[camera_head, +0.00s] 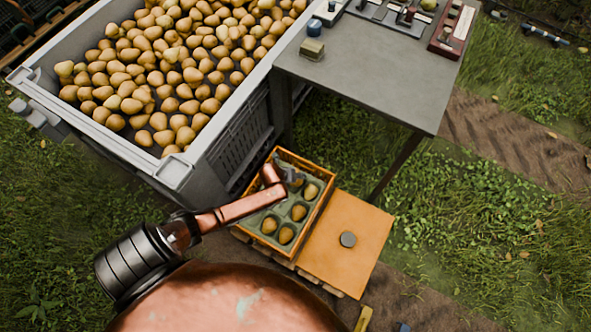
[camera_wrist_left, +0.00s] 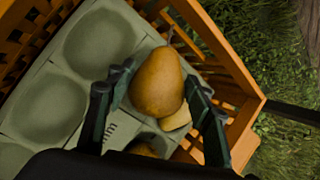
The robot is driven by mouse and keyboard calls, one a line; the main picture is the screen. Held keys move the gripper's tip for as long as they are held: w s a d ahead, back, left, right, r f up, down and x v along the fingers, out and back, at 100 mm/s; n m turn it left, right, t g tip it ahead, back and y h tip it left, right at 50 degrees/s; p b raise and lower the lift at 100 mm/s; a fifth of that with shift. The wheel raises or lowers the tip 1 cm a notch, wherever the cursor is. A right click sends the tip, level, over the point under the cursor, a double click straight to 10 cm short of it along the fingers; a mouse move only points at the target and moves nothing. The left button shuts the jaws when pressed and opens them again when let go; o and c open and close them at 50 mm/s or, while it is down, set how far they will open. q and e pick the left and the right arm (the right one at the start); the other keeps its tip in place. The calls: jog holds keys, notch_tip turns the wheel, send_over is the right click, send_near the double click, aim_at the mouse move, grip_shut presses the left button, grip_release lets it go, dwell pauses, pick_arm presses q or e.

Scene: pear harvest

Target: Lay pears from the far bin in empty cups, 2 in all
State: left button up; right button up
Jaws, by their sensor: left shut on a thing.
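The far bin (camera_head: 180,172) is a large grey crate at the upper left, heaped with many yellow-brown pears (camera_head: 160,80). A small orange crate (camera_head: 242,237) below it holds a grey-green cup tray (camera_wrist_left: 75,75). My left gripper (camera_head: 295,178) is over this crate. In the left wrist view its fingers (camera_wrist_left: 158,98) are shut on a pear (camera_wrist_left: 157,80), stem away from the wrist, over the tray near the crate's wall. Two empty cups (camera_wrist_left: 98,45) (camera_wrist_left: 45,106) show beside it. Several pears (camera_head: 286,234) sit in other cups. I cannot tell whether the held pear touches the tray.
A grey table (camera_head: 385,70) stands at the upper right with small devices on it. An orange lid-like panel (camera_head: 343,255) with a dark round knob lies right of the small crate. Grass and a brown path surround them.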

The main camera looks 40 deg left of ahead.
pick_arm(q)
jog(key=shift+f+b, duration=0.8)
jog(key=shift+f, duration=0.75)
dwell(1.1)
jog(key=o, duration=1.4)
jog(key=shift+s+r, duration=0.1)
jog(key=v, duration=1.1)
jog(key=shift+s+r, duration=0.15)
jog(key=shift+r, duration=0.2)
